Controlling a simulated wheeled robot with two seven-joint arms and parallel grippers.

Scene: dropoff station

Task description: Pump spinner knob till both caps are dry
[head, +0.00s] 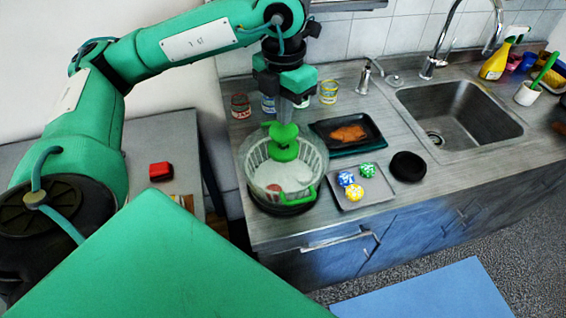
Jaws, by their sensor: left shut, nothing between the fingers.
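The spinner (305,185) is a clear round bowl with a dark base, standing at the counter's left front. Its green knob (284,142) rises from the middle of the top. My left gripper (286,118) points down directly over the knob, shut and empty. Its fingertips are at or just above the knob's top; I cannot tell whether they touch. Pale and reddish shapes (273,188) show through the spinner's wall, but I cannot make out the caps or whether they are wet. My right gripper is out of view.
A grey tray (376,198) with several patterned balls sits right of the spinner, beside a black round item (408,166). Behind is a dark tray (330,125) with orange food. Small jars (328,92) stand at the back. The sink (460,115) is to the right.

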